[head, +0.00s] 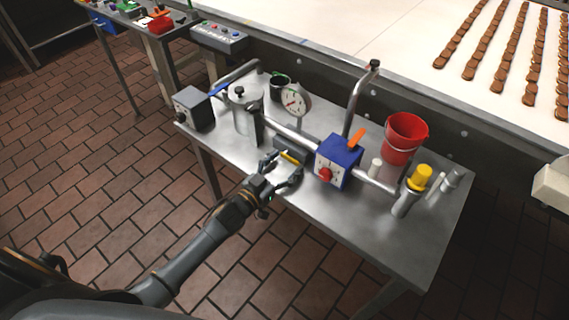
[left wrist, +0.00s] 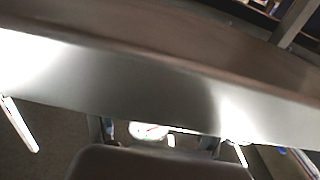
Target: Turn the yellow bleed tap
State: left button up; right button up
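A small yellow lever (head: 290,158), apparently the bleed tap, sits low on the pipework, beside a dark block (head: 291,147). My left gripper (head: 284,169) is open at the table's near edge, its two fingers spread just short of the yellow lever. Nothing shows between the fingers, and I see no clear contact with the lever. A larger yellow cap (head: 421,177) tops a grey cylinder at the right. In the left wrist view a bright steel surface fills the middle; the yellow lever cannot be made out there. My right gripper is not in view.
The steel table (head: 375,240) carries a pressure gauge (head: 295,101), a blue box (head: 338,160) with red knob and orange lever, a red bucket (head: 404,137) and a grey box (head: 193,108). A conveyor (head: 400,30) with biscuits runs behind. The table's front right is clear.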

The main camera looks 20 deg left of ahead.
pick_arm(q)
jog(key=v, duration=1.2)
dwell(0.3)
jog(key=s+a+f+n+g+y, duration=0.15)
jog(key=s+f, duration=0.25)
jog(key=f, duration=0.6)
jog(key=s+a+f+g+y, duration=0.1)
jog(key=s+f+g+y, duration=0.2)
jog(key=f, duration=0.6)
jog(key=s+a+f+n+g+y, duration=0.1)
jog(key=s+a+f+g, duration=0.3)
jog(key=f, duration=0.6)
jog(key=s+d+f+g, duration=0.1)
jog(key=s+f+g, duration=0.1)
jog(key=s+f, duration=0.3)
jog(key=s+d+f+g, duration=0.2)
jog(key=s+f, duration=0.3)
jog(key=s, duration=0.8)
jog(key=s+d+f+g, duration=0.2)
jog(key=s+f, duration=0.3)
jog(key=s, duration=0.5)
jog(key=shift+m+g+y, duration=0.35)
jog(key=shift+g, duration=0.4)
